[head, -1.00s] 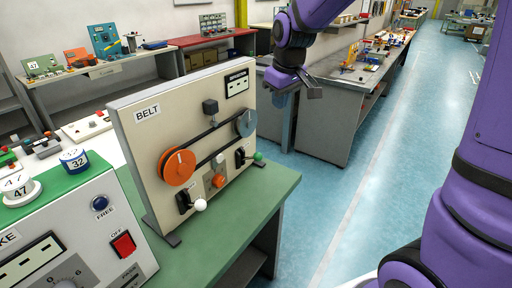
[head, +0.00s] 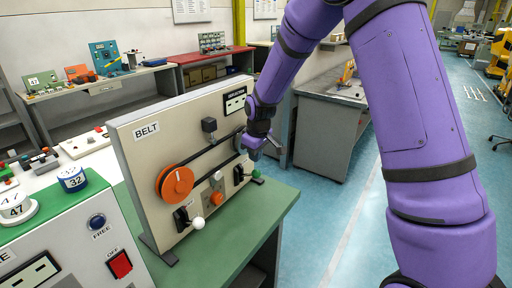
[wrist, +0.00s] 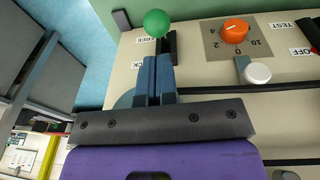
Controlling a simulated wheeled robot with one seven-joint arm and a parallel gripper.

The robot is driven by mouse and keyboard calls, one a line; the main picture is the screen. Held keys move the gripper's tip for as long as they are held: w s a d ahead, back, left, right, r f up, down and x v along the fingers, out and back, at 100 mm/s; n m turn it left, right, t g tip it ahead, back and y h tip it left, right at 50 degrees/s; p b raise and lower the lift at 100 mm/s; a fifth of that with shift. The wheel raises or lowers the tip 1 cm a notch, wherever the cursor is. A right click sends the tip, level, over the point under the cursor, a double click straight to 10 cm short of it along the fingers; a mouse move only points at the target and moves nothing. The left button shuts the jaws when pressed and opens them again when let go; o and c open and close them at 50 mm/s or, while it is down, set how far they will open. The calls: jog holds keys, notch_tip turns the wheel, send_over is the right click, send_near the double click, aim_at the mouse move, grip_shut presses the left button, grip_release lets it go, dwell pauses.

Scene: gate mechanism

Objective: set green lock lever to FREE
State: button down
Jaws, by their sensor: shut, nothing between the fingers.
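The green lock lever (head: 257,174) has a round green knob and stands out from the lower right of the BELT panel (head: 150,170). In the wrist view its green knob (wrist: 157,23) is at the top, with its dark base partly hidden behind my fingers. A FREE label (wrist: 152,40) and a partly covered label ending in "CK" (wrist: 137,65) are beside it. My gripper (head: 272,150) is in front of the panel's right side, just above the knob. In the wrist view its fingers (wrist: 158,62) are together and empty, pointing at the lever. I cannot tell whether they touch it.
An orange dial (wrist: 235,30) and a white knob (wrist: 257,73) are right of the lever in the wrist view. The panel also carries an orange pulley (head: 175,184), a belt and a white-knobbed lever (head: 198,222). It stands on a green bench (head: 245,225).

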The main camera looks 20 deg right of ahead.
aim_at(255, 170)
jog(key=shift+w+a+f, duration=0.1)
jog(key=shift+w+f, duration=0.1)
jog(key=shift+f, duration=0.85)
jog(key=shift+w+f, duration=0.15)
jog(key=shift+f, duration=0.85)
